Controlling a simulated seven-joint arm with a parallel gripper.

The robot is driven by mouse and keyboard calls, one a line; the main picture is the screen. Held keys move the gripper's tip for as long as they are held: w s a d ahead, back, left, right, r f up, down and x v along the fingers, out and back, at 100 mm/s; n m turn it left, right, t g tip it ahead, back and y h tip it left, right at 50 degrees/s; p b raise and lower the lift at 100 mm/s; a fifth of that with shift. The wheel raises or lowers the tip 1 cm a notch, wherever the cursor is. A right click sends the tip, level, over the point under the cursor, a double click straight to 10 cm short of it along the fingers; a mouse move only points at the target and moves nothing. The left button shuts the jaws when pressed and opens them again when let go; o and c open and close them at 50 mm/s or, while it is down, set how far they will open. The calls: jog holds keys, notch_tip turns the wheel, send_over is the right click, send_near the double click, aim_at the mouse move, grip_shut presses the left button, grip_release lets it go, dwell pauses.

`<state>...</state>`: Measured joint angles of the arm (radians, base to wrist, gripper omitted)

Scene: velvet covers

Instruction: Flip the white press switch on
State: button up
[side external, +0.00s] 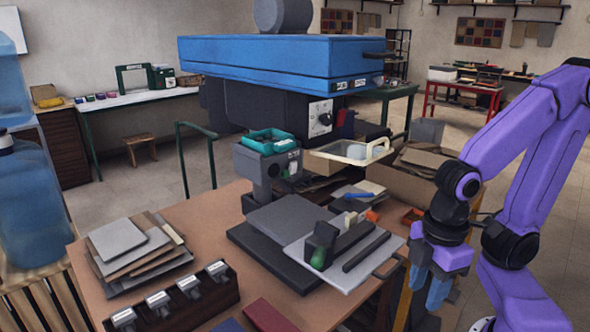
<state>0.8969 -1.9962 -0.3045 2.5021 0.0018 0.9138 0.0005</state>
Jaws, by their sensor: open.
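The press has a wide blue head (265,62) above a dark body. A white switch panel (320,117) with a dark round knob is on the body's front, under the head. I cannot tell whether it is on or off. Small black-and-white switches or labels (350,85) sit on the head's right edge. My purple arm comes in from the right. My gripper (427,284), with blue fingers pointing down, is open and empty. In the picture it is to the right of and below the white panel, well apart from it.
A wooden table (205,215) carries stacked grey and brown sheets (135,245), a dark rack (175,305) with metal-topped pieces, and a grey board (345,260) holding a green-and-black tool. A teal tray (268,141) and a pale framed piece (350,151) are near the press. Blue bottles stand at left.

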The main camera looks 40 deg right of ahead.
jog(key=c, duration=0.5)
jog(key=shift+w+a, duration=0.1)
jog(key=shift+w, duration=0.15)
grip_shut()
jog(key=w+r+m+t+y, duration=0.1)
jog(key=w+r+m+t, duration=0.15)
jog(key=w+m, duration=0.55)
jog(key=w+r+m+t+y, duration=0.2)
jog(key=w+r+m, duration=0.1)
jog(key=w+m, duration=0.55)
jog(key=w+d+r+m+t+h, duration=0.3)
jog(key=w+d+r+m+t, duration=0.2)
jog(key=m, duration=0.9)
jog(key=shift+w+d+r, duration=1.5)
jog(key=shift+w+d, duration=0.3)
jog(key=shift+w, duration=0.35)
